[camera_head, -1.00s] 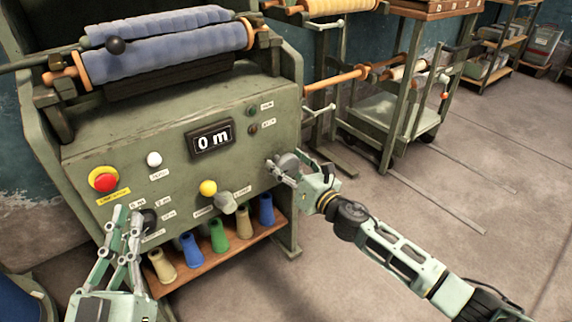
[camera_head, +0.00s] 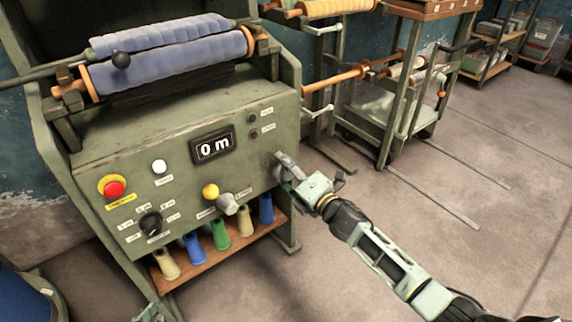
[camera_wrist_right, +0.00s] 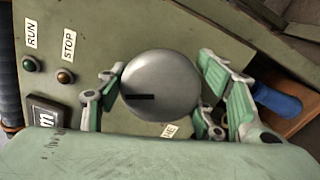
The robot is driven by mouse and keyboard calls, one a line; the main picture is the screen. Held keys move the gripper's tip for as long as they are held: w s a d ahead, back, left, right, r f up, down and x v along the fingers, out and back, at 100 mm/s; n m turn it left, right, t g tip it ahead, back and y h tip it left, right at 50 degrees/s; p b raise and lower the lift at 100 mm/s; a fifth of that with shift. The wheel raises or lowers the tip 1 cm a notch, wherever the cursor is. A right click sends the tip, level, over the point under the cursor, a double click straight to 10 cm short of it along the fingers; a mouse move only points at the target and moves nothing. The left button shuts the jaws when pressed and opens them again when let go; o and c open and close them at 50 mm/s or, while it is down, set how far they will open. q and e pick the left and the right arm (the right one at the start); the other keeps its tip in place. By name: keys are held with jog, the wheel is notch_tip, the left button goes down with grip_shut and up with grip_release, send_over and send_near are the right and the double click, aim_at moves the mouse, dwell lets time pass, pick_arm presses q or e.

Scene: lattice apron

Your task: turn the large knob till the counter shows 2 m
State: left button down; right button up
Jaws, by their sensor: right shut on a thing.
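The large knob (camera_wrist_right: 165,88) is a round grey disc with a dark mark toward the left in the right wrist view. My right gripper (camera_wrist_right: 160,92) has its green-padded fingers on both sides of it and is shut on it. In the head view my right gripper (camera_head: 283,167) is at the right of the machine's front panel and hides most of the knob. The counter (camera_head: 213,147) shows 0 m; only its edge shows in the right wrist view (camera_wrist_right: 47,112). A tip of my left gripper (camera_head: 150,312) shows at the bottom edge; its jaws cannot be made out.
Several yarn cones stand on a shelf (camera_head: 207,264) below. The floor (camera_head: 400,235) at right is open.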

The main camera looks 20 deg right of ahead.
jog(key=m+p, duration=0.2)
jog(key=m, duration=0.2)
jog(key=shift+r+m, duration=0.15)
jog(key=shift+m, duration=0.15)
pick_arm(q)
jog(key=s+a+f+g+y+p, duration=0.1)
jog(key=s+a+g, duration=0.15)
jog(key=s, duration=0.25)
jog(key=s+a+f+g+p, duration=0.1)
jog(key=s+g, duration=0.2)
jog(key=s, duration=0.3)
pick_arm(e)
jog(key=m, duration=0.3)
pick_arm(q)
jog(key=shift+p+x, duration=0.5)
jog(key=shift+x, duration=2.05)
pick_arm(e)
jog(key=shift+w+d+f+m, duration=0.1)
jog(key=shift+f+m, duration=0.1)
jog(key=shift+m, duration=1.5)
pick_arm(q)
jog(key=shift+s+f, duration=0.1)
pick_arm(e)
jog(key=o, duration=1.1)
jog(key=shift+f, duration=0.1)
pick_arm(q)
jog(key=shift+g, duration=0.25)
